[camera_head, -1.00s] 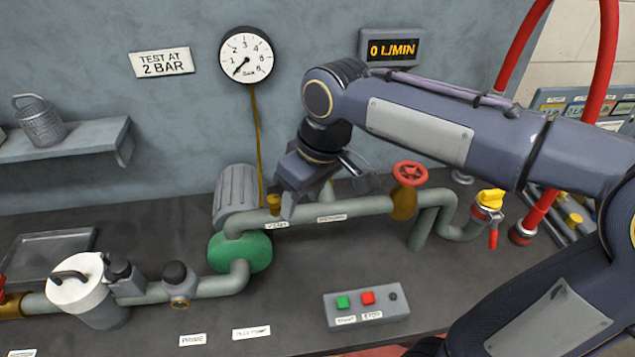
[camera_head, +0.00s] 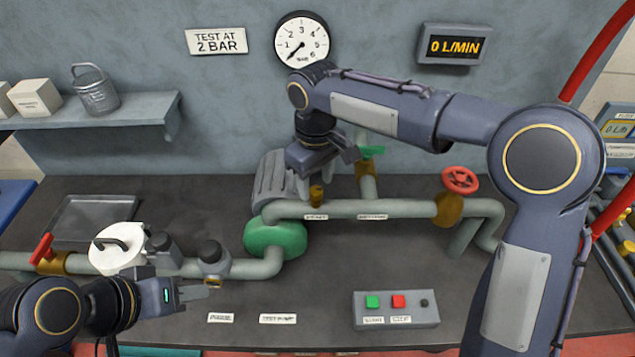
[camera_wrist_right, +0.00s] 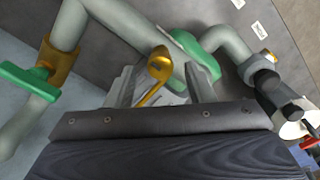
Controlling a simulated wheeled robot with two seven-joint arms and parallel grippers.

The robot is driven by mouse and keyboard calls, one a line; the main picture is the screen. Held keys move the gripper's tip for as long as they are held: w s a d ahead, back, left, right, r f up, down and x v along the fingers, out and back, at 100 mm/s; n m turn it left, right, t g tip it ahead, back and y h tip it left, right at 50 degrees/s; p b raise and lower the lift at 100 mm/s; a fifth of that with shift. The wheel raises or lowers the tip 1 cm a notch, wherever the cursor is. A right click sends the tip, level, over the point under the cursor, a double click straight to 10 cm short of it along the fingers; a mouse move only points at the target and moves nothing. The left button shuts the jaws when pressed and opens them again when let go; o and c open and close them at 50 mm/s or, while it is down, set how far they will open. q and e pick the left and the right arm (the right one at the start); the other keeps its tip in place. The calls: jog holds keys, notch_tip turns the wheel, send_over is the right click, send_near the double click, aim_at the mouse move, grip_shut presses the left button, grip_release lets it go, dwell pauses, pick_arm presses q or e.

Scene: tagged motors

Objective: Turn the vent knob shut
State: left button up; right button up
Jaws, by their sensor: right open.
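The small brass vent knob (camera_head: 316,195) stands on top of the grey-green pipe, just above a small label. My right gripper (camera_head: 324,172) is open over the pipe, close above the knob. In the right wrist view the brass knob (camera_wrist_right: 160,64) shows between the two spread fingers, with no clear contact. My left gripper (camera_head: 195,293) is low at the left, in front of the pipe; its jaw gap is not clear.
A green pump (camera_head: 275,238) and its ribbed motor (camera_head: 272,180) stand left of the knob. A green-handled valve (camera_head: 370,152) is behind it, a red handwheel (camera_head: 460,180) to the right. A button box (camera_head: 397,309) sits in front. The gauge (camera_head: 302,40) points low.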

jog(key=shift+f, duration=0.75)
jog(key=c, duration=1)
